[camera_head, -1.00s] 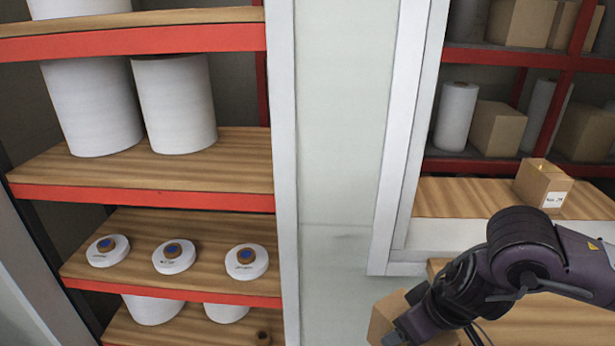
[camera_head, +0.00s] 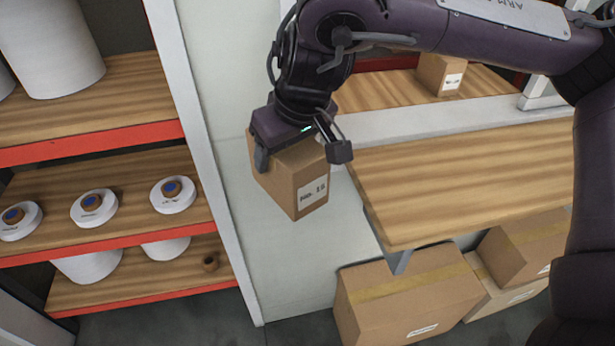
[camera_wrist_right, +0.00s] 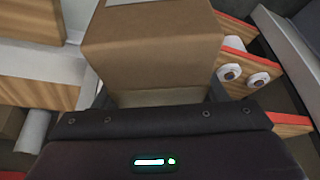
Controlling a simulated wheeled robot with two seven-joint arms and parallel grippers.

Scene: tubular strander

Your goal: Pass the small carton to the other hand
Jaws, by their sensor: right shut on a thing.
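The small carton (camera_head: 290,178) is a brown cardboard box with a white label on one face. It hangs slightly tilted in the air, between the left shelf rack and the wooden table. My right gripper (camera_head: 303,153) is above it, shut on it, with a finger on each side. In the right wrist view the carton (camera_wrist_right: 152,45) fills the upper middle, close against the gripper. My left gripper is not in view.
A shelf rack (camera_head: 90,142) with red edges and white spools stands at left. A wooden table (camera_head: 465,170) is right of the carton, with larger cartons (camera_head: 405,300) below it. Another small carton (camera_head: 440,74) sits on the back shelf. Floor shows at the bottom.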

